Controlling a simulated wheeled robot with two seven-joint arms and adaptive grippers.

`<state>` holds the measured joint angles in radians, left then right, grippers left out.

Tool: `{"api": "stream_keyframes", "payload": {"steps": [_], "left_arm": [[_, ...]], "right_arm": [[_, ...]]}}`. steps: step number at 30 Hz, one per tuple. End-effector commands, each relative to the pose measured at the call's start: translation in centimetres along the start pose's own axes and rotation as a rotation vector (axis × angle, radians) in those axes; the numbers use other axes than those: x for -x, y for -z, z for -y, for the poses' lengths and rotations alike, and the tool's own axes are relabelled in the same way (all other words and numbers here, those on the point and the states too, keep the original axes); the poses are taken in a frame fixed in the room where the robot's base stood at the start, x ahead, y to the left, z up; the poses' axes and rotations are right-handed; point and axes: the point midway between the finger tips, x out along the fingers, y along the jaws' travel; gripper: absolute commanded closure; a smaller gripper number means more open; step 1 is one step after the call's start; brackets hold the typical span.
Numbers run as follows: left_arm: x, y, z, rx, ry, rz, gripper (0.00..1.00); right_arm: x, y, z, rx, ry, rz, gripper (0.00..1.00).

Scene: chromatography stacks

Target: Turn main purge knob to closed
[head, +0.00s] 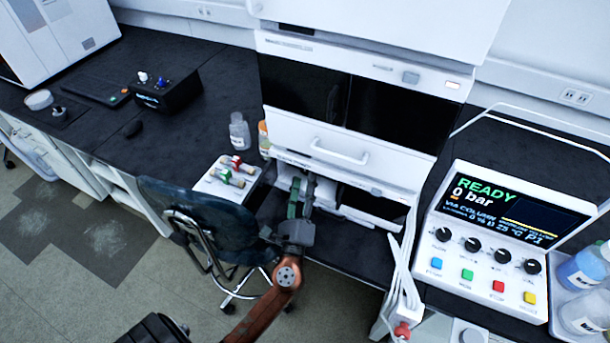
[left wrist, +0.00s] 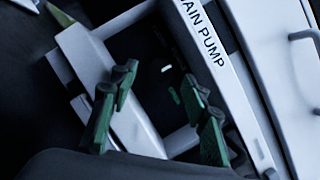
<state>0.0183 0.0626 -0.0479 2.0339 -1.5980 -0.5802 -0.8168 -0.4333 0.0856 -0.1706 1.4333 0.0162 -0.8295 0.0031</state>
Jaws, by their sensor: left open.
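The main pump unit shows in the left wrist view by its white panel (left wrist: 215,30), whose lettering reads "AIN PUMP", cut off at the start. In the head view, the instrument stack (head: 345,145) stands behind my left gripper (head: 300,193), which is at its lower front. The gripper's green fingers are apart, and in the left wrist view the open gripper (left wrist: 155,112) spans a dark recess with small pale and green marks. I cannot make out the purge knob; the fingers hide part of this front. I see nothing held. My right gripper is not in view.
A chair (head: 205,225) stands left of my left arm. A small white tray (head: 210,190) with colored-capped items and a bottle (head: 240,132) are left of the stack. A control console (head: 510,240) reading "READY 0 bar" and white cables (head: 402,265) are to the right.

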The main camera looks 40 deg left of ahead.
Motion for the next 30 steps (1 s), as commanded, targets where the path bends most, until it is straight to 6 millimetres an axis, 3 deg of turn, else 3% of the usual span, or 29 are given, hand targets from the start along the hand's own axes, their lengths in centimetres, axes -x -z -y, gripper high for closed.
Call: {"api": "stream_keyframes", "payload": {"steps": [6, 12, 18, 30], "left_arm": [[4.8, 0.1, -0.1, -0.002, -0.003, -0.003, 0.57], [7.8, 0.1, -0.1, -0.001, -0.002, -0.002, 0.57], [8.9, 0.0, 0.0, 0.001, -0.001, -0.001, 0.57], [8.9, 0.0, 0.0, 0.001, -0.001, 0.0, 0.57]], "right_arm": [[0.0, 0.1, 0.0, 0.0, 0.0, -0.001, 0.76], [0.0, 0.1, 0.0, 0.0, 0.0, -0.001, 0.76], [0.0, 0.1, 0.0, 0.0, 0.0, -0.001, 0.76], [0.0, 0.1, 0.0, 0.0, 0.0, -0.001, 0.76]]}}
